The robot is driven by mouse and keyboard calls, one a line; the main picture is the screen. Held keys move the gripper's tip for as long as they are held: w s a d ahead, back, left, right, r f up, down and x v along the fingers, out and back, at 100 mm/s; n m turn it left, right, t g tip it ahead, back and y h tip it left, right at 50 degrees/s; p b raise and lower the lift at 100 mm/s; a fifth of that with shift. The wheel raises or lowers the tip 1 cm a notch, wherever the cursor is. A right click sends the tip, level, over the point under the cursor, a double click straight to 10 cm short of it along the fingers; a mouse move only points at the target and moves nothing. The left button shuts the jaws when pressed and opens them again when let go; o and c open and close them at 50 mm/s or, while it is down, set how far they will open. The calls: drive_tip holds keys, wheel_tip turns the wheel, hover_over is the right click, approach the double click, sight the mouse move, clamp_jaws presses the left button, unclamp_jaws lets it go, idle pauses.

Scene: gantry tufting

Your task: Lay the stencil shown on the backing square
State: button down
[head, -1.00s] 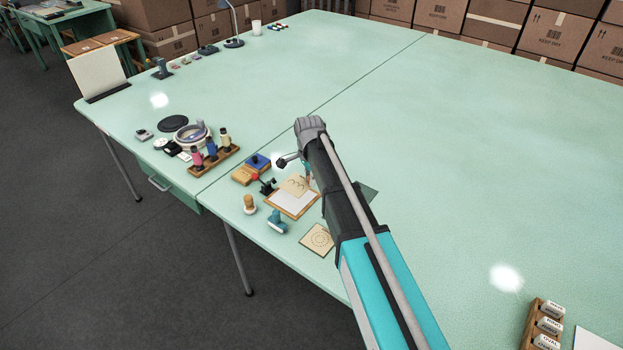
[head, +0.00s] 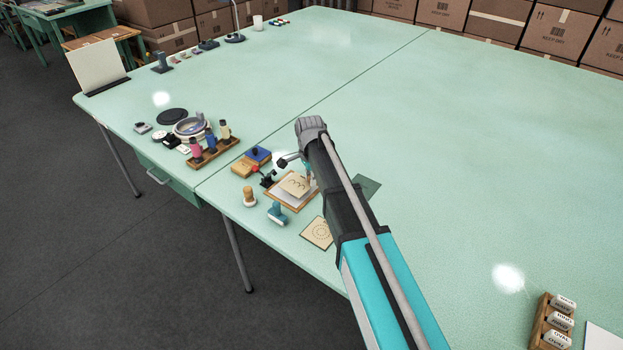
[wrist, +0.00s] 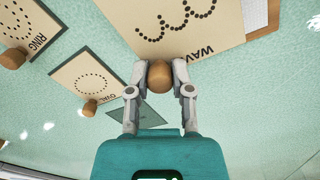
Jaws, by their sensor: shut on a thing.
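My gripper (wrist: 160,70) is shut on the round wooden knob (wrist: 160,78) of a tan stencil marked WAVE (wrist: 165,28), with a dotted wavy line. In the head view the stencil (head: 294,184) is over the wooden-framed board with a white square (head: 281,193); part of the white shows around it. In the wrist view the white square (wrist: 255,18) shows at the stencil's right. I cannot tell whether the stencil touches it. My arm hides part of the gripper in the head view.
Stencils marked RING (wrist: 75,10) and OVAL (wrist: 92,82) lie beside it. A dark green square (head: 369,186) is partly behind my arm. The table's right side is mostly clear.

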sight(306, 182)
drive_tip(key=shift+f+b, duration=0.6)
drive_tip(key=shift+f, duration=0.2)
drive_tip(key=shift+w+a+f+b, duration=0.45)
drive_tip(key=shift+a+f+b, duration=0.1)
drive_tip(key=shift+a+f, duration=0.1)
drive_tip(key=shift+c, duration=2.2)
unclamp_jaws()
drive_tip(key=shift+r, duration=0.15)
